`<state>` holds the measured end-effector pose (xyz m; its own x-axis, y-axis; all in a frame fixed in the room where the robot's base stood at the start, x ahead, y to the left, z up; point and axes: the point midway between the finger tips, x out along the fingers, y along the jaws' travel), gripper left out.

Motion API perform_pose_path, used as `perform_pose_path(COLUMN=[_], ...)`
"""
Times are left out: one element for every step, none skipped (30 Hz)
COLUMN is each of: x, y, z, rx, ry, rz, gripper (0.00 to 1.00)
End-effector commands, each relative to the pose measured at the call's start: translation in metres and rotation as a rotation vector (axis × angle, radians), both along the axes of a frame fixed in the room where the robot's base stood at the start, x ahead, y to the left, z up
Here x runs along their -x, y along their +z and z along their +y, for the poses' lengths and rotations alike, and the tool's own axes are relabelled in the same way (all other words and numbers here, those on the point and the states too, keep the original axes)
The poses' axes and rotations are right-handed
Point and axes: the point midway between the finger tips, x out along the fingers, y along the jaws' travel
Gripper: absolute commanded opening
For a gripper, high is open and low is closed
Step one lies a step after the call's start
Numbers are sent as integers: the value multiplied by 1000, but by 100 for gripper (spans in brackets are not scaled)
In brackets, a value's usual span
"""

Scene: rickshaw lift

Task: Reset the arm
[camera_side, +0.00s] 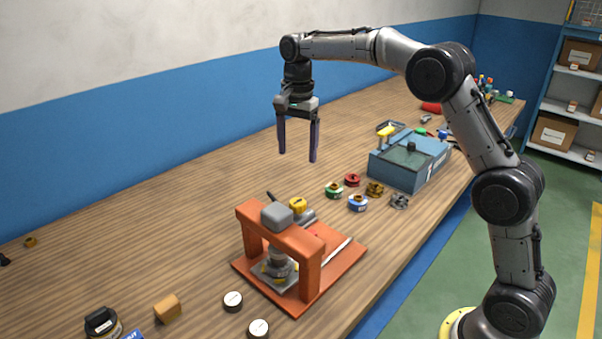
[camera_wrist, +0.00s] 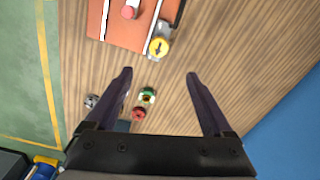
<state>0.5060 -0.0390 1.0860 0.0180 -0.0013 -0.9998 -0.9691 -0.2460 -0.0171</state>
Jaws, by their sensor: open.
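My gripper (camera_side: 298,155) hangs above the wooden table (camera_side: 185,215), pointing down, with its two dark fingers apart and nothing between them. In the wrist view my gripper (camera_wrist: 158,75) is also open, with wood and small spools showing between and below its fingers. My arm reaches up from its base at the right and bends over the table. The orange press-like stand (camera_side: 330,262) is on the table below and in front of my gripper, apart from it. It also shows at the top of the wrist view (camera_wrist: 125,35).
Several small spools, such as a green one (camera_side: 334,190) and a blue one (camera_side: 358,202), lie right of the stand. A blue toolbox (camera_side: 410,160) stands behind them. A wooden block (camera_side: 168,309) and round tins (camera_side: 233,301) lie at the front. The table's left middle is mostly clear.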

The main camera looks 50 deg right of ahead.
Motion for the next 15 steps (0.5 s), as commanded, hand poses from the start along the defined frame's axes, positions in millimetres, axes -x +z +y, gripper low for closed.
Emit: perform_pose_path(x=[2, 5, 12, 20, 29, 43, 54, 65, 81, 92, 104, 120, 132, 145, 161], y=[18, 28, 43, 54, 65, 79, 89, 97, 106, 112, 117, 123, 126, 128, 131], z=[2, 3, 5, 7, 8, 11, 13, 15, 18, 19, 21, 23, 24, 26, 27], rx=[2, 4, 5, 6, 8, 9, 11, 12, 16, 18, 22, 28, 33, 38, 47], ry=[3, 5, 8, 10, 13, 18, 25, 37, 60, 80, 102, 135, 162, 191, 232], rz=[-36, -55, -78, -93, -108, -130, -147, -163, -182, -198, -213, -233, -249, -262, -283], gripper=[86, 86, 86, 86, 86, 86, 86, 86, 86, 86, 86, 86, 86, 86, 86])
